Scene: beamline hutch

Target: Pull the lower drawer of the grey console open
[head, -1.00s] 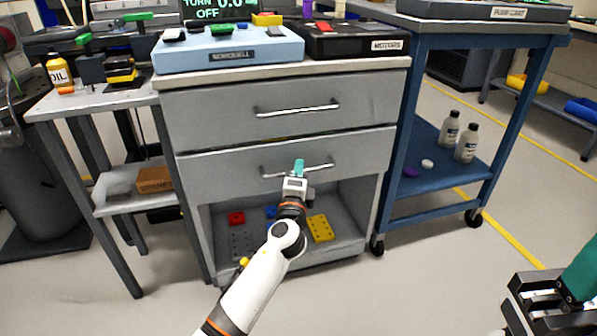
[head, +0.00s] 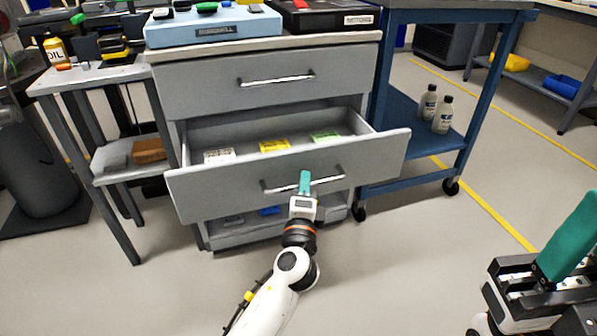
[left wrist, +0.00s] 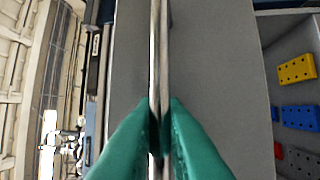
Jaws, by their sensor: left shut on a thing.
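The grey console (head: 290,215) has two drawers with bar handles. The upper drawer (head: 210,91) is closed. The lower drawer (head: 225,192) stands well out from the console, with its inside showing from above. In the left wrist view, the green fingertips (left wrist: 160,112) close on the bar handle (left wrist: 159,45), in front of the grey drawer front. My right gripper (head: 562,248) is at the lower right, away from the console; its finger gap is unclear.
Inside the lower drawer lie a white card (head: 219,156), a yellow card (head: 274,146) and a green card (head: 325,137). A small side table (head: 85,78) stands left, a blue cart (head: 405,180) right. The floor in front has free room.

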